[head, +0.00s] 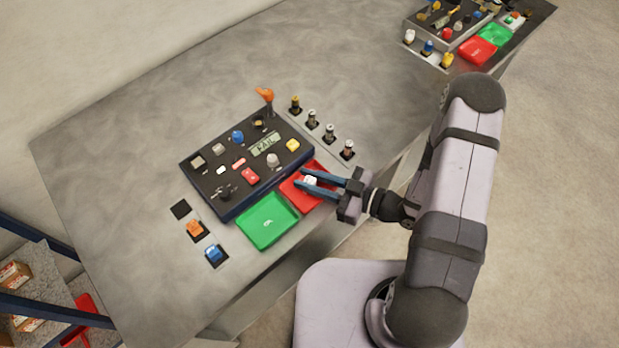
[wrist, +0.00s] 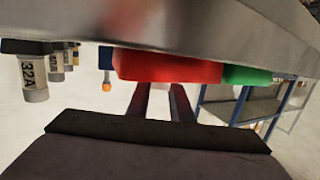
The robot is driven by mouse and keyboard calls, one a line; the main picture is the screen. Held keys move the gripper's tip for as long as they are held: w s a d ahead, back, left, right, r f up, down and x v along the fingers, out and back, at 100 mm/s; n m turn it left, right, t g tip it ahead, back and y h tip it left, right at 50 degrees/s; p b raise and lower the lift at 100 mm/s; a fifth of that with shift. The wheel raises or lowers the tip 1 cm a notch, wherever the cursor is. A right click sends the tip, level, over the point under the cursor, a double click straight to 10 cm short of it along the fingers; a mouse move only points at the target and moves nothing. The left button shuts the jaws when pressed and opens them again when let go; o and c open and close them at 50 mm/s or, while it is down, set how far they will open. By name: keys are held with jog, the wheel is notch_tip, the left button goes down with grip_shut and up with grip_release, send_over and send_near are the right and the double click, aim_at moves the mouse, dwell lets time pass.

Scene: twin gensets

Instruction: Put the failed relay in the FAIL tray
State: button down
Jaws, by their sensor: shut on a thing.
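My gripper (head: 303,178) reaches in from the right, over the red tray (head: 292,196). Its two blue fingers are shut on a small whitish block (head: 311,181), which looks like the relay. The fingers hide part of it, and I cannot tell whether it touches the tray floor. The tray's label is mostly covered in the head view.
A dark tester panel (head: 228,203) with a FAIL display (head: 265,144) stands beside the trays. The green tray (head: 266,222) adjoins the red one. Orange (head: 195,229) and blue (head: 214,253) blocks sit in sockets near an empty socket (head: 180,209). Several fuses (head: 330,133) stand behind.

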jog(key=shift+f, duration=0.1)
jog(key=c, duration=2)
grip_release()
jog(key=shift+f, duration=0.1)
jog(key=o, duration=0.4)
jog(key=shift+o, duration=0.2)
jog(key=shift+r, duration=0.3)
jog(key=shift+s+d+f+b, duration=0.1)
jog(key=shift+d+b, duration=0.2)
jog(key=shift+d, duration=0.2)
jog(key=b+v, duration=0.3)
jog(key=v, duration=0.8)
jog(key=shift+s, duration=0.15)
